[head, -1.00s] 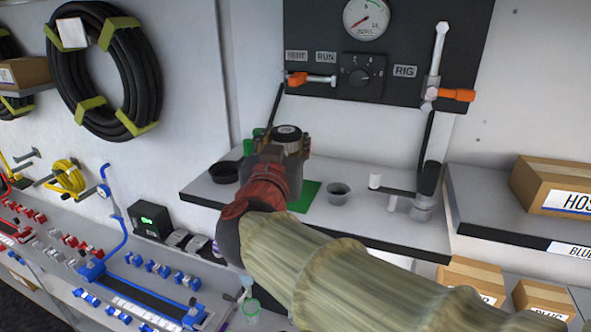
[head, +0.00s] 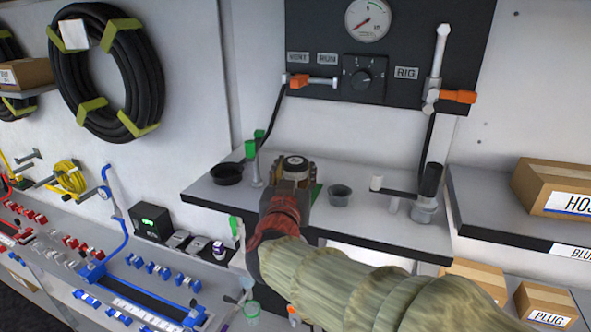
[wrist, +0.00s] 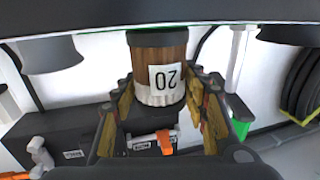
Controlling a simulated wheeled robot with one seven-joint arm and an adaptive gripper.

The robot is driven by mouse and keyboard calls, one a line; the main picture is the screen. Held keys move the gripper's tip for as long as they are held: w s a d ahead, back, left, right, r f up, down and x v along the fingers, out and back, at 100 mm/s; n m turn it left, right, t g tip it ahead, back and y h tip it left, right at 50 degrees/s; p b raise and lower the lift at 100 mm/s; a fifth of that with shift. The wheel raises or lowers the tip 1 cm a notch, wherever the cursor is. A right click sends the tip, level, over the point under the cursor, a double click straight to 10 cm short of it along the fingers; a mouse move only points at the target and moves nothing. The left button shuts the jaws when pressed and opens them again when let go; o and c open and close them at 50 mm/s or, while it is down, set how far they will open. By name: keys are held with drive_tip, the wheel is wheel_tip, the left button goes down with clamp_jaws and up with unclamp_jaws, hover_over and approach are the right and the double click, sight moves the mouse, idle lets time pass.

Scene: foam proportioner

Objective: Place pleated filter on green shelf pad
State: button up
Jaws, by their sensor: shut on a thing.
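In the wrist view, which is upside down, the filter (wrist: 159,68) has a brown body, white pleats, a dark end cap and a "20" label. My gripper (head: 293,178) is shut on it, with yellowish fingers on both sides of the filter in the wrist view (wrist: 165,103). The filter is upright over the green pad (head: 317,192), which is mostly hidden behind my gripper. The filter's lower end is close to the shelf; I cannot tell whether it touches.
A dark gauge panel (head: 330,65) is on the wall behind.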

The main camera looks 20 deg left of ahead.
drive_tip(key=shift+f, duration=0.15)
drive_tip(key=o, duration=1.2)
drive_tip(key=shift+s, duration=0.1)
drive_tip(key=s, duration=0.4)
drive_tip(key=s+d, duration=0.1)
drive_tip(key=s, duration=0.2)
drive_tip(key=s+b, duration=0.1)
drive_tip(key=s, duration=0.3)
drive_tip(key=shift+s+d, duration=0.35)
